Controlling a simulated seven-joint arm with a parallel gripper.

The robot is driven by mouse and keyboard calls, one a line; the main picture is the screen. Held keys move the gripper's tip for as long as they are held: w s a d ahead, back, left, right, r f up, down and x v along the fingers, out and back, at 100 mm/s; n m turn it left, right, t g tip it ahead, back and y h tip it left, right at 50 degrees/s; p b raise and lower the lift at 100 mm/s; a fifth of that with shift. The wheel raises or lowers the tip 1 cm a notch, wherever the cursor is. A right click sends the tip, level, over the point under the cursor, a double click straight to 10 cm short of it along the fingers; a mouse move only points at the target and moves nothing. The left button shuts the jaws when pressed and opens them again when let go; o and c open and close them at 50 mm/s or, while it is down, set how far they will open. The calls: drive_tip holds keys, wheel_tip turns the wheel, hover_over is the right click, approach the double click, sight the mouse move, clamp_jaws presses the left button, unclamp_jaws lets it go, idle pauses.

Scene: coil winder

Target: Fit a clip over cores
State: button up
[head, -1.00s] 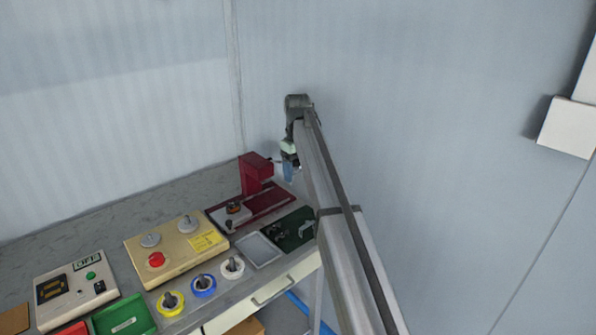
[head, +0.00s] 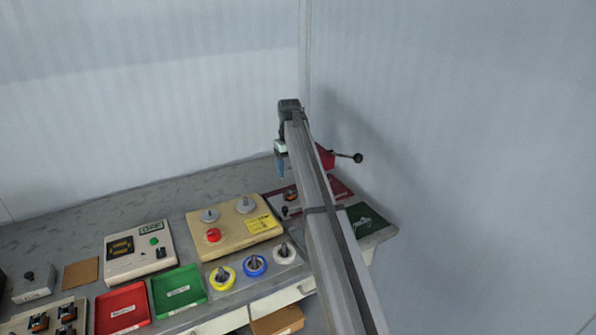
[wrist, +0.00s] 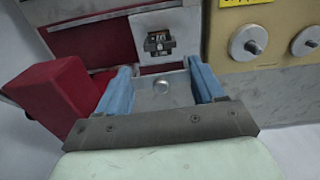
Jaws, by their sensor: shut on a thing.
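My gripper (head: 281,178) hangs in the air over the back of the bench in the head view, fingers down. In the wrist view its two blue fingers (wrist: 165,88) stand apart, with a grey metal piece with a round stud, apparently the clip (wrist: 160,98), between them. Its outline is hard to tell from the bench behind. The cores (wrist: 158,42), dark with orange, sit on a pale block on the red press base, beyond the fingertips. They also show left of my arm in the head view (head: 291,195). My arm hides part of the press.
The red press (wrist: 55,95) stands close by the left finger; its black-knobbed lever (head: 357,158) sticks out right. The cream winder box (head: 232,228), with two spindles, lies left of the cores. A dark green tray (head: 378,226) holds grey metal clips at the right.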

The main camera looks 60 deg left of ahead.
drive_tip(key=shift+f, duration=0.25)
hover_over(291, 192)
drive_tip(key=shift+a+f, duration=0.1)
drive_tip(key=shift+f, duration=2.2)
drive_tip(key=shift+f, duration=2)
drive_tip(key=o, duration=1.1)
drive_tip(key=shift+r, duration=0.1)
wheel_tip(291, 192, up, 14)
drive_tip(key=shift+f, duration=0.15)
